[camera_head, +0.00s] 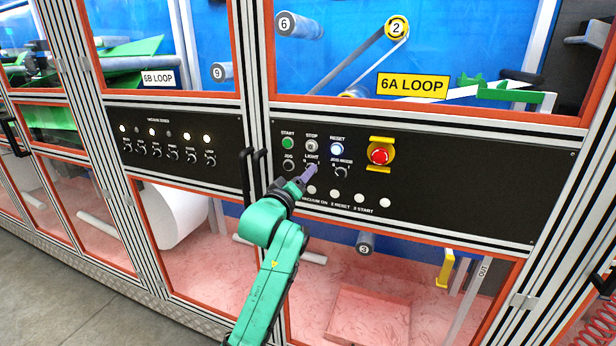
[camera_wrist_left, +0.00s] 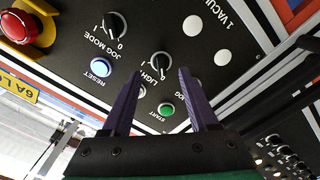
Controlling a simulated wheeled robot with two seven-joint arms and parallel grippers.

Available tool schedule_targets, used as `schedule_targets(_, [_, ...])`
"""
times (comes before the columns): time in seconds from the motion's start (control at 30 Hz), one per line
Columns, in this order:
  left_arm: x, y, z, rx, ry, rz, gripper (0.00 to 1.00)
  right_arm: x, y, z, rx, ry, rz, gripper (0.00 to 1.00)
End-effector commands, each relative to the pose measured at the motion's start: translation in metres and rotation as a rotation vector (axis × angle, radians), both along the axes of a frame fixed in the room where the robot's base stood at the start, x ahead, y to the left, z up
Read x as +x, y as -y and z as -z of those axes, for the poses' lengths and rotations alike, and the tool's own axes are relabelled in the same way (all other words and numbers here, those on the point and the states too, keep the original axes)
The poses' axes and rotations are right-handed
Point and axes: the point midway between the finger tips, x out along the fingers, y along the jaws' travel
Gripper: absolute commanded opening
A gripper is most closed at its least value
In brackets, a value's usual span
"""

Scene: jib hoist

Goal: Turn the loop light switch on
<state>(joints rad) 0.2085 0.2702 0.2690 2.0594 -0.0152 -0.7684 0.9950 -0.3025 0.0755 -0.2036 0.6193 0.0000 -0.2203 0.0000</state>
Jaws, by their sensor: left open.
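The LIGHT switch, a black rotary knob (camera_wrist_left: 159,65), sits on the dark control panel under the 6A LOOP sign. In the wrist view the panel appears upside down. My left gripper (camera_wrist_left: 158,77) is open, with its two purple fingers pointing at the panel on either side of the knob. Whether the fingertips touch the knob I cannot tell. In the head view my left gripper (camera_head: 308,176) reaches up to the panel and hides most of this knob. Which mark the knob points to is unclear. My right gripper is not in view.
Near the knob are a green START button (camera_wrist_left: 167,110), a lit RESET button (camera_wrist_left: 101,67) and the JOG MODE knob (camera_wrist_left: 114,24). A red emergency stop (camera_head: 380,156) is to the right. A second panel (camera_head: 180,143) with several knobs and lamps is on the left. Handles (camera_head: 256,165) stick out between the panels.

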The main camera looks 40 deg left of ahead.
Motion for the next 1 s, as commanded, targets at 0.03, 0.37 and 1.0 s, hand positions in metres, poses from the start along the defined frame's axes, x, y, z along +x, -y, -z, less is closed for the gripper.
schedule_targets(0.03, [0.010,-0.004,0.000,0.001,0.000,-0.001,0.60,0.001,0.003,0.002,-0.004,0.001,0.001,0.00])
schedule_targets(0.37, [0.031,-0.011,0.000,0.000,0.000,0.000,0.60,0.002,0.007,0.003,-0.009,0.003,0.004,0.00])
schedule_targets(1.0, [0.030,-0.010,0.000,0.034,-0.012,0.000,0.00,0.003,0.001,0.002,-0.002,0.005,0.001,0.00])
